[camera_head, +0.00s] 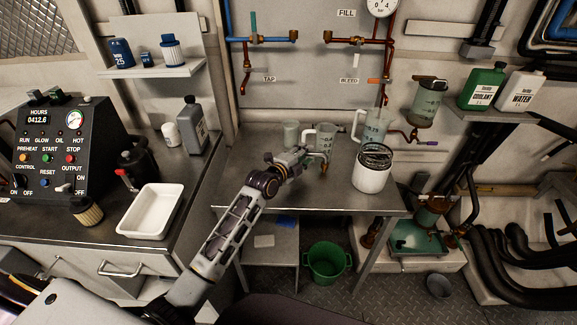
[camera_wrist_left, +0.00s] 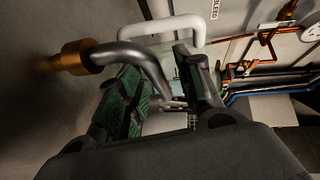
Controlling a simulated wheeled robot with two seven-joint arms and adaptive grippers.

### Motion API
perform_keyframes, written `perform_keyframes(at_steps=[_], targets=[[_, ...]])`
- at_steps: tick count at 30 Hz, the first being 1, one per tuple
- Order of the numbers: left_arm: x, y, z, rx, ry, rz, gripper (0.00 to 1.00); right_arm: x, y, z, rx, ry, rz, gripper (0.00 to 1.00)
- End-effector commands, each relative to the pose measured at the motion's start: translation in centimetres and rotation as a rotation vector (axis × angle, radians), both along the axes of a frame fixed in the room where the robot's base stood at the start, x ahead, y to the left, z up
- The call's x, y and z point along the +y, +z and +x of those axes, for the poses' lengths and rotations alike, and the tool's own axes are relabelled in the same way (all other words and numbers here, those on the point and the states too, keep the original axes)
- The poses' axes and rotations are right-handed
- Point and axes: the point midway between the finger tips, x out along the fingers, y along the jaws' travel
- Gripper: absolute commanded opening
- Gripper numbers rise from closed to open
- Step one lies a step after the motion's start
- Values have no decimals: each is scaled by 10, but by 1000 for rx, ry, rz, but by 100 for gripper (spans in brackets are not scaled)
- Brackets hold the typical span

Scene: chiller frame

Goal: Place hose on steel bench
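The steel bench (camera_head: 262,190) stands in the middle of the head view, with a flat grey top. My left gripper (camera_head: 308,163) is over its top, in front of the jugs. In the left wrist view, the grey bent hose (camera_wrist_left: 150,62) with a brass end fitting passes between the fingers of my left gripper (camera_wrist_left: 178,95), which look closed on it. In the head view the hose (camera_head: 325,160) is small and partly hidden by the gripper, with its fitting hanging low. I cannot tell whether it touches the bench. My right gripper is not in view.
Measuring jugs (camera_head: 326,133) stand at the back of the bench, close to the gripper. A white canister (camera_head: 372,176) stands at the right. The bench's front left is clear. A green bucket (camera_head: 326,262) is on the floor. A white tray (camera_head: 151,210) lies on the left counter.

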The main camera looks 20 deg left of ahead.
Motion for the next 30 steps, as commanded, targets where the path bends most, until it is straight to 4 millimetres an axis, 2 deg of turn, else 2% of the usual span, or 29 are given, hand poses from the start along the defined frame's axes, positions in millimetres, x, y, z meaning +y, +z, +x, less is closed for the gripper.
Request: perform_keyframes(at_steps=[10, 21, 30], targets=[[11, 5, -33, 1, -1, 3, 35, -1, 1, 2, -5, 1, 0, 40], [21, 11, -67, 1, -1, 3, 35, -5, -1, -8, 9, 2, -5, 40], [29, 15, -90, 0, -1, 3, 35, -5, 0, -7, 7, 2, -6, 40]])
